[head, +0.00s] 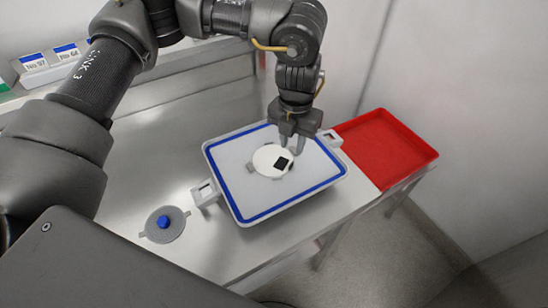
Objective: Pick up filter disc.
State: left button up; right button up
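A white round filter disc (266,158) with a black square mark lies on the white inside of a tray with a blue rim (228,188). My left gripper (291,147) reaches down from above at the disc's upper right edge, fingers pointing down. Its fingertips are close to the disc's edge. A small gap seems to show between the fingers, but whether they touch or hold the disc is not clear. My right gripper is not in view.
A grey round piece with a blue knob (164,223) lies on the metal bench (150,165) at left. An empty red tray (388,150) sits to the right. White boxes with blue labels (50,62) stand at the upper left.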

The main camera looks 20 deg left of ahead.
aim_at(293, 162)
pick_arm(q)
jog(key=shift+s+f, duration=0.1)
jog(key=shift+f, duration=0.05)
jog(key=f, duration=0.1)
jog(key=f+p, duration=0.1)
jog(key=f, duration=0.1)
jog(key=f+p, duration=0.1)
jog(key=shift+s+d+f, duration=0.15)
jog(key=shift+s+d, duration=0.05)
jog(key=shift+d, duration=0.15)
jog(key=shift+f, duration=0.35)
jog(key=shift+c, duration=0.2)
grip_shut()
